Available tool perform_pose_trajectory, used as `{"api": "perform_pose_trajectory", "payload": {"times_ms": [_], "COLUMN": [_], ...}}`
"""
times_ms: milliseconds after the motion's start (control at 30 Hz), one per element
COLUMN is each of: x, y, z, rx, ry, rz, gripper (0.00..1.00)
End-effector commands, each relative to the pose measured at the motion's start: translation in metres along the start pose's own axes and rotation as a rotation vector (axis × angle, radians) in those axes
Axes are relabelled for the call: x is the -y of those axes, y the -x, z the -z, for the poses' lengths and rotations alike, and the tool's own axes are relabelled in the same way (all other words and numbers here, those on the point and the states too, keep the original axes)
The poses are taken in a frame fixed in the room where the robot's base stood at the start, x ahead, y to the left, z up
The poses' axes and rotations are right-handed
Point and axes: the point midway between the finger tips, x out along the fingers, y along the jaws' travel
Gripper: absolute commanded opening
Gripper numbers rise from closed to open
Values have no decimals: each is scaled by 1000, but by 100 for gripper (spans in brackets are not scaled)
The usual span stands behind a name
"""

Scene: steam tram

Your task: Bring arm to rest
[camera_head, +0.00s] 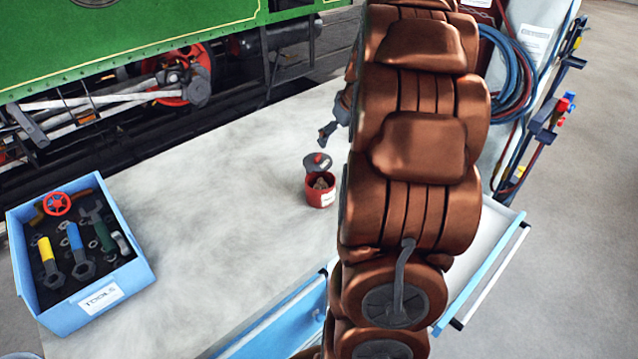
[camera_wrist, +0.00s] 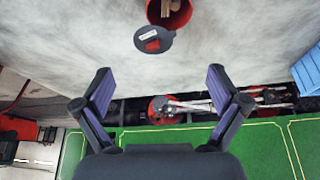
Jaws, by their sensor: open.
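My gripper (camera_wrist: 157,92) is open and empty in the wrist view, with its two fingers wide apart. In the head view only a small part of my gripper (camera_head: 328,132) shows left of my brown arm, above the worktop (camera_head: 230,200). The arm stands upright across the middle right of the picture and hides part of the worktop. A small red pot (camera_head: 321,190) stands on the worktop just left of the arm, with a dark round lid (camera_head: 317,162) beside it. In the wrist view the pot (camera_wrist: 181,14) and lid (camera_wrist: 154,40) lie beyond the fingertips.
A blue tool box (camera_head: 125,281) stands at the worktop's left end. A green steam tram (camera_head: 130,45) runs along the back. Coiled blue hoses (camera_head: 512,75) hang at the right. An open drawer (camera_head: 485,270) sticks out at the front right. The worktop's middle is clear.

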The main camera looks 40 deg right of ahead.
Motion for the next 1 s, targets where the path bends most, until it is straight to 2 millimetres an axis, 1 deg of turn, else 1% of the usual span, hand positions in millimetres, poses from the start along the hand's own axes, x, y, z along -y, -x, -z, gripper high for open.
{"api": "perform_pose_trajectory", "payload": {"times_ms": [100,533,633,667,767,800,867,900,967,1000], "x": [0,1,10,16,52,70,100,120,147,165], "y": [2,2,3,4,6,9,14,16,22,26], "z": [0,-1,-1,-2,-7,-11,-18,-26,-38,-47], "rx": [1,2,8,13,44,60,87,109,141,162], "ry": [0,0,5,8,21,29,41,48,59,67], "rz": [0,2,9,14,42,55,73,87,101,109], "gripper": [97,97,97,97,97,97,97,97,97,97]}}
